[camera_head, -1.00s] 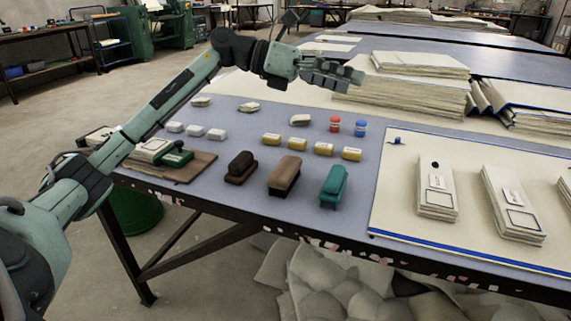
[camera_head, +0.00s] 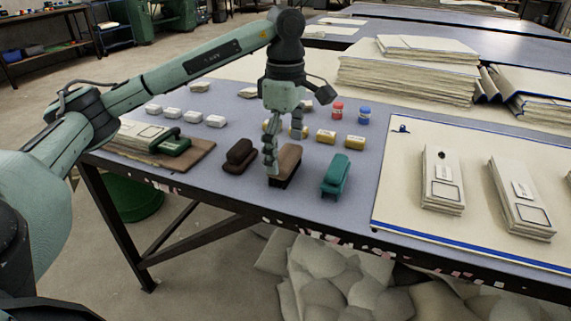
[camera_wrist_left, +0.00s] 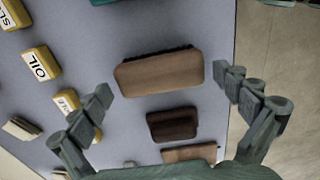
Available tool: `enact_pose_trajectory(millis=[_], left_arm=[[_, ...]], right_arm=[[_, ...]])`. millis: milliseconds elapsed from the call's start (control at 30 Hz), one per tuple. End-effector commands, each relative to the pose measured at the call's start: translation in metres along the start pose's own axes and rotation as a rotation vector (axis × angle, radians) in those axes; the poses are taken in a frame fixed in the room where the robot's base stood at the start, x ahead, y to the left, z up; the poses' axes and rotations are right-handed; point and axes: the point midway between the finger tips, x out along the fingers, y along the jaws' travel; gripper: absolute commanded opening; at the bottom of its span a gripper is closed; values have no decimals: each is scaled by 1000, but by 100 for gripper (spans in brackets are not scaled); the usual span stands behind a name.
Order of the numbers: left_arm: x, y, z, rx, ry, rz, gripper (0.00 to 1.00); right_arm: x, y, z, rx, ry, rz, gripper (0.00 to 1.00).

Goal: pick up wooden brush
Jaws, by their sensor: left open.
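The wooden brush (camera_head: 289,164), a brown block with dark bristles below, stands on the blue-grey table near its front edge. It also shows in the left wrist view (camera_wrist_left: 160,72), lying crosswise. My left gripper (camera_head: 284,153) points down just above and over the brush, partly hiding it in the head view. Its fingers are spread wide and nothing is held. In the left wrist view the fingertips (camera_wrist_left: 163,80) lie to either side of the brush's ends, apart from it. My right gripper is not in view.
A dark brown brush (camera_head: 239,156) stands to the left and a teal one (camera_head: 336,175) to the right. Yellow labelled blocks (camera_head: 326,137) and white blocks (camera_head: 216,120) sit behind. A cream board with card stacks (camera_head: 443,180) lies at the right.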

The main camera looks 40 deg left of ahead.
Motion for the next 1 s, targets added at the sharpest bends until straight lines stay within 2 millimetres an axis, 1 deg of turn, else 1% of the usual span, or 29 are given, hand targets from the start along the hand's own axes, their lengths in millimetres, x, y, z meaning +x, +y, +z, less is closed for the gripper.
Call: enact_pose_trajectory(millis=[33,167,400,433,700,767,1000], left_arm=[[9,0,0,0,2,-3,100],[21,0,0,0,-1,-2,100],[23,0,0,0,-2,0,100],[23,0,0,0,-2,0,99],[23,0,0,0,-2,0,65],[23,0,0,0,-2,0,59],[22,0,1,0,-2,1,59]], right_arm=[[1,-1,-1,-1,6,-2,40],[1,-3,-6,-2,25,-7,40],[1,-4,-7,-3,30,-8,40],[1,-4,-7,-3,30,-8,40],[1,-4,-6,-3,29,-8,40],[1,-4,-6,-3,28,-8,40],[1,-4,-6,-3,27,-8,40]])
